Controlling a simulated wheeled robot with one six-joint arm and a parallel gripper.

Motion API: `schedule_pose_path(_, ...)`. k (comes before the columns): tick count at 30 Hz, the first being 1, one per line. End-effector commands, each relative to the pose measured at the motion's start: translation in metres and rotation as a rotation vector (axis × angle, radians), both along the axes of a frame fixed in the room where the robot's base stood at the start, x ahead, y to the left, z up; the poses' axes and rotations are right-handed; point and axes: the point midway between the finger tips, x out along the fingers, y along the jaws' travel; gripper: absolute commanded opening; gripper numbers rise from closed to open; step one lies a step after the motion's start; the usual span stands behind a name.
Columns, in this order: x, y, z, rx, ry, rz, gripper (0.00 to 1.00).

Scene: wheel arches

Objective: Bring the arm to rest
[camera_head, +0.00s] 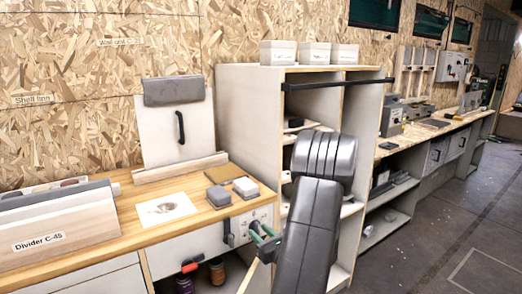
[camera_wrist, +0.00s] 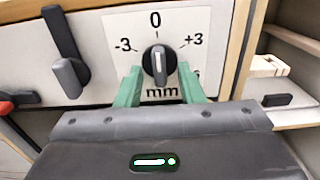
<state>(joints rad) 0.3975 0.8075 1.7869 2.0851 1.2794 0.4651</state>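My arm reaches down in the middle of the head view, with dark grey links in front of the shelf unit. My gripper (camera_head: 264,238) is low at the front of the wooden bench, by the white dial panel (camera_head: 263,214). In the wrist view its two green fingers (camera_wrist: 159,84) stand apart, one on each side of a black knob (camera_wrist: 158,64). Gaps show between the fingers and the knob, so it is open and holds nothing. The knob's white mark points up towards 0 on a scale from -3 to +3 mm. Contact depth is unclear.
A dark lever (camera_wrist: 67,60) sits left of the dial, and a red-ended handle (camera_head: 192,264) is further left. Grey blocks (camera_head: 219,196) lie on the bench (camera_head: 185,188). The shelf unit (camera_head: 246,125) stands close behind my arm. Open floor (camera_head: 440,240) lies to the right.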

Motion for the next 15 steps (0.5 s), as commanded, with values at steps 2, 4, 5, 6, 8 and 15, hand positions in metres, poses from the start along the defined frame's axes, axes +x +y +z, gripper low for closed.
schedule_pose_path(2,0.000,0.000,0.000,0.000,0.000,0.000,0.35)
schedule_pose_path(4,0.000,0.000,0.000,0.000,0.000,0.000,0.35)
schedule_pose_path(5,-0.001,-0.001,0.000,0.001,0.001,0.000,0.35)
schedule_pose_path(6,-0.002,-0.002,0.000,0.002,0.001,0.000,0.35)
schedule_pose_path(8,-0.005,-0.004,0.000,0.003,0.002,-0.001,0.35)
schedule_pose_path(15,-0.034,-0.024,0.000,0.005,0.005,-0.005,0.35)
